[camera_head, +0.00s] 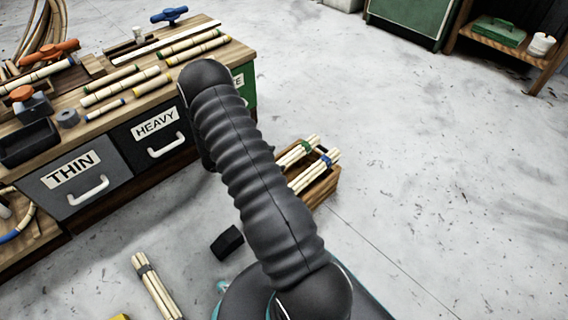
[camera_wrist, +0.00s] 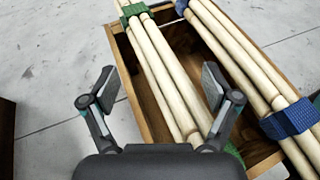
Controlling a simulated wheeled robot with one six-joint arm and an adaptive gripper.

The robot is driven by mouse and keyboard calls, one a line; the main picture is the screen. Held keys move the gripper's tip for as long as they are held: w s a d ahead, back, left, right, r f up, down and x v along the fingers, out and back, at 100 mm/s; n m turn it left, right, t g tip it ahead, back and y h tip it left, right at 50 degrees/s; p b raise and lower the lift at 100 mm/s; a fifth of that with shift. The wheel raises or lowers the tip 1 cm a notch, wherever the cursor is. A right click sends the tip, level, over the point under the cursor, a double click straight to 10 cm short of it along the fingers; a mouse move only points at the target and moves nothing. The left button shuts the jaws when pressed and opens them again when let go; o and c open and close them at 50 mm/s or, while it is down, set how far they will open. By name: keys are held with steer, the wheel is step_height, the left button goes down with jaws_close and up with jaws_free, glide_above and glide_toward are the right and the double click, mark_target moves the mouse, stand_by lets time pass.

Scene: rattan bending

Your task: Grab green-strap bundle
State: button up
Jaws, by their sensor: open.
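The green-strap bundle (camera_wrist: 160,65) is a set of pale rattan poles lying in a wooden crate (camera_wrist: 125,70). A green strap (camera_wrist: 133,11) wraps its far end, and a second green patch shows at its near end. In the head view the bundle (camera_head: 292,155) is partly hidden by my arm. My gripper (camera_wrist: 159,82) is open, its two fingers spread on either side of the bundle in the wrist view. The gap in height between fingers and poles cannot be told. In the head view my arm hides the gripper.
A blue-strap bundle (camera_wrist: 235,60) lies in the same crate, right of the green-strap one. A workbench (camera_head: 190,66) with drawers and more poles stands at left. Another bundle with a dark strap (camera_head: 155,285) is at the lower left. The floor at right is clear.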

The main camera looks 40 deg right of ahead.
mark_target(284, 158)
steer(key=x, duration=0.3)
steer(key=shift+d+f, duration=0.15)
steer(key=c, duration=1.4)
steer(key=shift+c, duration=0.2)
